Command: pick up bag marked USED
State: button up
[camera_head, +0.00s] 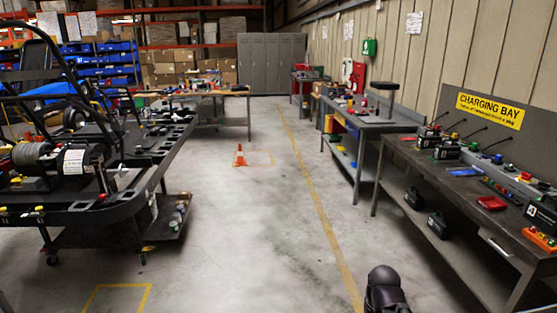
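I cannot make out a bag marked USED in the head view. My gripper is not in view. A dark rounded part at the bottom edge, right of centre, appears to be part of my own arm. Small items on the benches and shelves are too small to read for markings.
Concrete floor lies clear ahead along a yellow line (307,173). An orange cone (240,155) stands mid-floor. A kart on a stand (95,190) fills the left. The charging bench (452,192) and a grey workbench (375,123) line the right wall. Grey lockers (271,63) stand behind.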

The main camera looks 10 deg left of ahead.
aim_at(152, 203)
jog(key=i, duration=1.6)
jog(key=u, duration=0.55)
jog(key=i, duration=0.75)
jog(key=u, duration=0.8)
jog(key=i, duration=0.6)
jog(key=u, duration=0.6)
jog(key=i, duration=0.55)
jog(key=u, duration=0.3)
